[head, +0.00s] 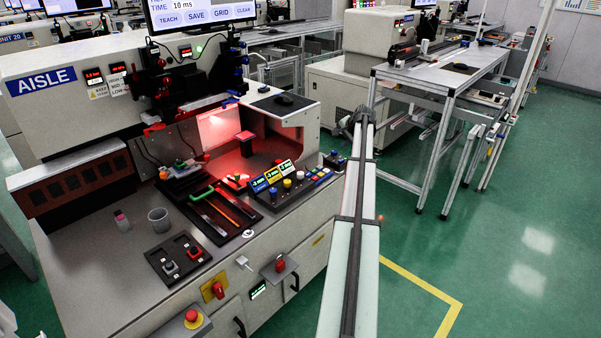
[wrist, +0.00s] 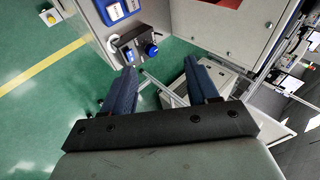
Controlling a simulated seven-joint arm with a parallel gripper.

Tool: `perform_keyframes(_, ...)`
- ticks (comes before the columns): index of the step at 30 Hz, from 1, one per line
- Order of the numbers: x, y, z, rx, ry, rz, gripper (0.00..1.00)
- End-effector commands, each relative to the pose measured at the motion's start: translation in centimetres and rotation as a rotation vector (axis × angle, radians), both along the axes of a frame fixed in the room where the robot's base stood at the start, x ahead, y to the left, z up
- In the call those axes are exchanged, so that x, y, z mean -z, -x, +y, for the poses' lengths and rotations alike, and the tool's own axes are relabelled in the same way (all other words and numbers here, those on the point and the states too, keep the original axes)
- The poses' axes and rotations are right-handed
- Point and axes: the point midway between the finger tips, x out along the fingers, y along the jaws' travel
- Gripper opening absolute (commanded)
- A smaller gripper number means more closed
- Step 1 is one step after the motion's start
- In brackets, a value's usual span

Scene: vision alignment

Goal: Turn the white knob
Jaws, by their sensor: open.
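A small white piece that may be the white knob (head: 242,262) sits on the front face of the grey machine in the head view, left of a red knob on a grey bracket. It is too small to make out its shape. In the wrist view my gripper (wrist: 160,68) is open, with its two dark blue fingers apart and nothing visible between them. I cannot tell whether the white knob shows in the wrist view.
A red knob (head: 280,264) on a grey bracket and another red knob on a yellow plate (head: 215,288) are on the machine front. A grey cup (head: 159,220) stands on the worktop. Green floor (head: 520,240) is clear at the right.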

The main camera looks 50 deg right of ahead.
Motion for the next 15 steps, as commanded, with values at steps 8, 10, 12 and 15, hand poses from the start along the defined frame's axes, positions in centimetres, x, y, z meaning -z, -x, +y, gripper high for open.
perform_keyframes(8, 1.1, -7.4, 9.5, -0.181, -0.131, 0.433, 0.59)
perform_keyframes(10, 1.0, -8.1, 11.3, -0.195, -0.152, 0.523, 0.59)
perform_keyframes(12, 0.7, -8.6, 12.7, -0.204, -0.167, 0.596, 0.59)
perform_keyframes(15, 0.3, -9.0, 14.1, -0.206, -0.181, 0.667, 0.59)
